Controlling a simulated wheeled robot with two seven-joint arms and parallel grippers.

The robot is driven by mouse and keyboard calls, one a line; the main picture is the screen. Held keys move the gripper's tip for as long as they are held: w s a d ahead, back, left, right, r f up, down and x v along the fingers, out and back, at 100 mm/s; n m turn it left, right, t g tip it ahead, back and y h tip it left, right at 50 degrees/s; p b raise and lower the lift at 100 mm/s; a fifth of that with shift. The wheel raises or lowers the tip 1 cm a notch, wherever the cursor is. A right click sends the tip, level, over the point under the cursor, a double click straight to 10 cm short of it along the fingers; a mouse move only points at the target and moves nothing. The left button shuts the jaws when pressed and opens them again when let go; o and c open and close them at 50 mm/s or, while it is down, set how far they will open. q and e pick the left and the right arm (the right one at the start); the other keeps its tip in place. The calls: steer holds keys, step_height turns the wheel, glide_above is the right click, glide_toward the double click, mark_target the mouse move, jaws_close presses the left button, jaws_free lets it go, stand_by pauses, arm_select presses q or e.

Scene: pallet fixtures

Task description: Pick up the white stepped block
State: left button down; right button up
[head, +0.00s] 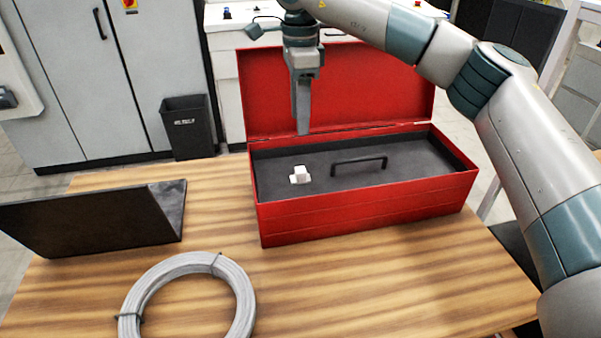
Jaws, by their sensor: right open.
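The white stepped block (300,175) is small and lies on the dark tray (400,165) inside the open red toolbox (370,210), left of the tray's black handle (358,165). My right gripper (303,130) points down above the toolbox, in front of its raised lid. It is open and empty, above the block and apart from it. From this angle its fingers overlap, so the gap between them hardly shows. My left gripper is not in view.
The toolbox's red lid (390,95) stands up behind the tray. A coil of grey cable (245,290) and a dark angled panel (90,220) lie on the wooden table (390,290). The table's front right is clear. A black bin (188,130) stands on the floor behind.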

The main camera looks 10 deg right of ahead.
mark_target(301, 169)
step_height(301, 169, down, 7)
steer(key=p, duration=0.2)
steer(key=shift+f+p, duration=0.2)
steer(key=shift+p, duration=0.1)
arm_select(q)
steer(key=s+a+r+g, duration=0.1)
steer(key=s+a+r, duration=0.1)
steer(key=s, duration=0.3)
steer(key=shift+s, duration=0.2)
arm_select(e)
steer(key=shift+f, duration=0.55)
step_height(301, 169, down, 2)
steer(key=p, duration=0.2)
steer(key=shift+w+p, duration=0.1)
steer(key=shift+p, duration=0.2)
step_height(301, 169, down, 2)
steer(key=shift+d+f+p, duration=0.1)
steer(key=shift+p, duration=0.35)
steer(key=shift+f, duration=0.5)
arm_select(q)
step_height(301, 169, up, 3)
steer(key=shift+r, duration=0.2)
